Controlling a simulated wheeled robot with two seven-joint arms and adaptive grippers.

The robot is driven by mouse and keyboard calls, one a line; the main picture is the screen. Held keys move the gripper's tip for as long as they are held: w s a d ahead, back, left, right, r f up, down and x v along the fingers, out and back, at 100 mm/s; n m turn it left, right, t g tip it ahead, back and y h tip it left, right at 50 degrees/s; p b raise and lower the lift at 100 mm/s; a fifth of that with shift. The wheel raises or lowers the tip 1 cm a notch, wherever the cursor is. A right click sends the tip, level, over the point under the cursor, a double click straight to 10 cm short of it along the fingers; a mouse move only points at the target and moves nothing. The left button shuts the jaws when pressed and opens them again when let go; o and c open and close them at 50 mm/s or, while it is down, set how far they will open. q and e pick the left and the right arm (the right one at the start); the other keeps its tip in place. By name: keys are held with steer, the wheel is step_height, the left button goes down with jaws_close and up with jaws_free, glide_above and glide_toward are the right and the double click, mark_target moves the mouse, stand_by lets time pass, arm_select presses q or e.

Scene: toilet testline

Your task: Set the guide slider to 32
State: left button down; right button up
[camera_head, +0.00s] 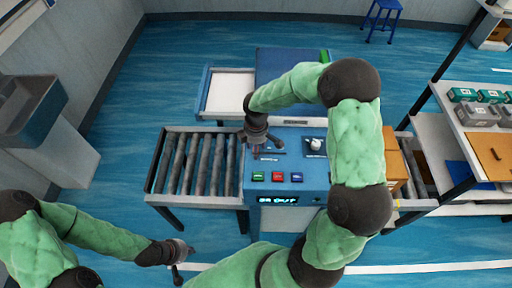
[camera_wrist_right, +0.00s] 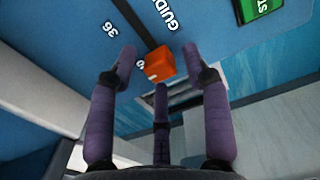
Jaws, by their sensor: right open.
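The guide slider's orange knob (camera_wrist_right: 160,63) shows in the right wrist view on the blue panel (camera_wrist_right: 70,40), beside the printed "GUIDE" lettering and a "36" mark. A smaller mark by the knob is partly hidden. My right gripper (camera_head: 258,148) is over the control panel in the head view, open, its purple fingers spread around the knob. I cannot tell whether any finger touches it. In the head view the slider is mostly hidden under that gripper. My left gripper (camera_head: 180,260) is low at the left front, away from the panel, with its fingers apart and nothing in it.
The panel has green, red and blue buttons (camera_head: 278,177), a rotary knob (camera_head: 315,145) and a lit display (camera_head: 278,199). A roller conveyor (camera_head: 198,165) lies to the left. A shelf (camera_head: 430,140) with boxes stands at the right. The floor at the left front is clear.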

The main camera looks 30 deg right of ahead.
jaws_close()
steer(key=s+d, duration=0.1)
steer(key=d, duration=0.2)
steer(key=s+d+p, duration=0.1)
steer(key=s+d, duration=0.1)
steer(key=d, duration=0.1)
steer(key=s+d, duration=0.2)
steer(key=shift+s+d+p, duration=0.2)
steer(key=shift+d+p, duration=0.15)
steer(key=shift+d, duration=0.05)
steer(key=shift+c, duration=0.6)
jaws_free()
steer(key=shift+o, duration=0.6)
steer(key=shift+s+d, duration=0.1)
steer(key=shift+d, duration=0.05)
